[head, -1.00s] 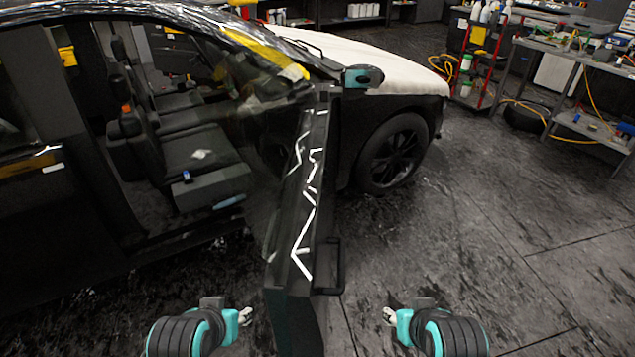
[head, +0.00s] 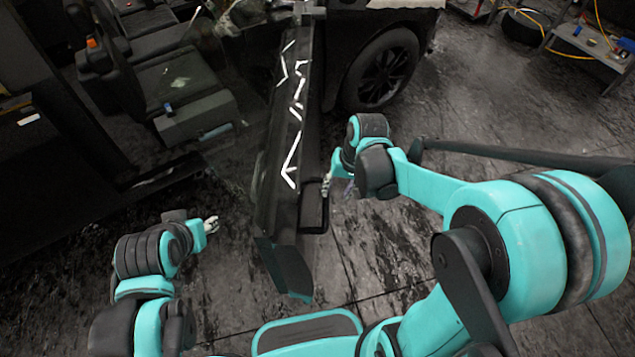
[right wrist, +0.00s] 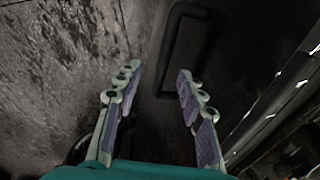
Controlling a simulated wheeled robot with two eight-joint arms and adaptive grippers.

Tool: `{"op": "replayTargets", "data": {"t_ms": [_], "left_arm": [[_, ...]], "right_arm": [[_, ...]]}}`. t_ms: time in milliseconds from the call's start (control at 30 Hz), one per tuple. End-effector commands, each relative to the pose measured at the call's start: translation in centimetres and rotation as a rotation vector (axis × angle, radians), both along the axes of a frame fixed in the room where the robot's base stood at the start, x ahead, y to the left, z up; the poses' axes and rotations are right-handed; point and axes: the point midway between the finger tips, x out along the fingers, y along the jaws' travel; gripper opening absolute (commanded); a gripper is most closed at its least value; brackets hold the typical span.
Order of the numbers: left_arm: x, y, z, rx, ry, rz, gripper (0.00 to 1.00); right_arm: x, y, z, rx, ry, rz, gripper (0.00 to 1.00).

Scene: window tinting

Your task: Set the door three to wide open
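The car's dark front door (head: 285,130) stands swung out from the body, with white zigzag marks along it. Its black bar handle (head: 314,208) is on the right side, near the lower end in the head view. My right gripper (head: 328,186) is beside the handle's upper part. In the right wrist view my right gripper (right wrist: 158,88) is open, with the handle (right wrist: 172,55) just beyond and between the fingertips, not clasped. My left gripper (head: 212,225) is left of the door, apart from it; its finger opening is too small to tell.
The car's seats (head: 190,105) and open doorway lie left of the door, and the front wheel (head: 382,70) is up right. A metal shelf (head: 590,45) stands at the far right.

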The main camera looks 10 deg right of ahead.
Motion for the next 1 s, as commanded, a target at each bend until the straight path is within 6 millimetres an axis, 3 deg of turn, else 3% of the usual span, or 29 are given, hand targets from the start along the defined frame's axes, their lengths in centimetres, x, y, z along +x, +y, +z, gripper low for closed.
{"op": "replayTargets", "data": {"t_ms": [200,700,1000], "left_arm": [[0.0,0.0,1.0,0.000,0.000,0.000,0.40],[0.0,0.0,-1.9,0.000,0.000,0.000,0.40],[0.0,0.0,-2.0,0.000,0.000,0.000,0.40]], "right_arm": [[0.6,0.3,-1.1,0.021,0.057,-0.016,0.39],[1.0,1.5,-8.0,0.023,0.057,-0.015,0.39],[1.0,1.7,-8.6,0.024,0.056,-0.015,0.39]]}}
